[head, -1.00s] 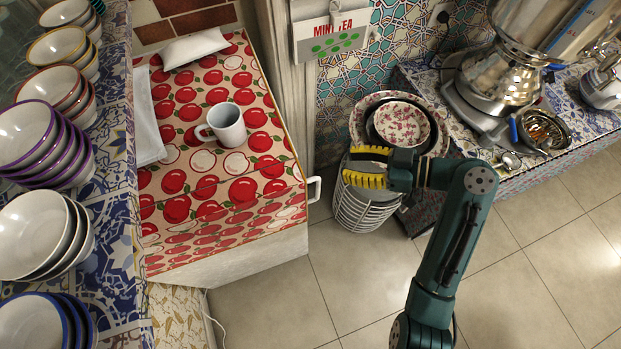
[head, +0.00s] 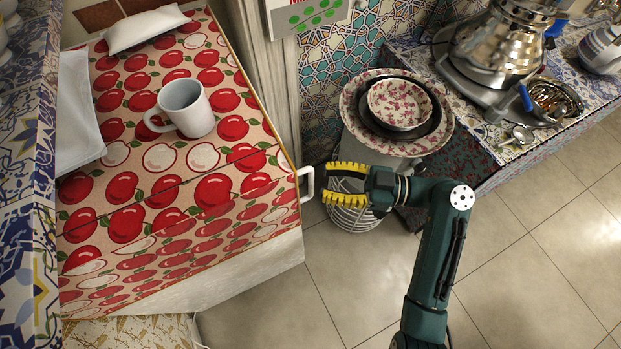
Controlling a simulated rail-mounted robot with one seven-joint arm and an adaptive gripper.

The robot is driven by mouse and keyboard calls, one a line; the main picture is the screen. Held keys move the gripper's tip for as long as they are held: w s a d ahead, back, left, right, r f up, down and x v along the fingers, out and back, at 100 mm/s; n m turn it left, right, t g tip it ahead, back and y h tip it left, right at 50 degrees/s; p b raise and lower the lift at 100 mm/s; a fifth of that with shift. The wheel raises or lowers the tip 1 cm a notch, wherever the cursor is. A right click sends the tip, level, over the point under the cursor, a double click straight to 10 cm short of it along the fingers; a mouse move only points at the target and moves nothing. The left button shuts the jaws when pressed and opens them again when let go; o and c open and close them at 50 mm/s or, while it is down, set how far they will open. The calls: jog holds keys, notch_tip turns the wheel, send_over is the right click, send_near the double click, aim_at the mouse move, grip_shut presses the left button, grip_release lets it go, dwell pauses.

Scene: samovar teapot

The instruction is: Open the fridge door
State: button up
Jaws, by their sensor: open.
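The fridge (head: 190,225) is a low box covered in red apple print, on the left of the head view. Its door looks shut. A white handle (head: 306,184) sticks out from its right side near the top. My gripper (head: 326,183) is open, with yellow ribbed fingers pointing left towards the handle. The fingertips look close to the handle, with a small gap in the picture. Nothing is between the fingers.
Stacked bowls (head: 399,104) stand above a wire basket (head: 352,217) behind my gripper. A samovar (head: 492,50) stands on the right counter. The tiled floor (head: 540,260) in front is clear.

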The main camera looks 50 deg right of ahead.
aim_at(310, 181)
jog(key=x, duration=0.4)
jog(key=shift+s, duration=0.1)
grip_shut()
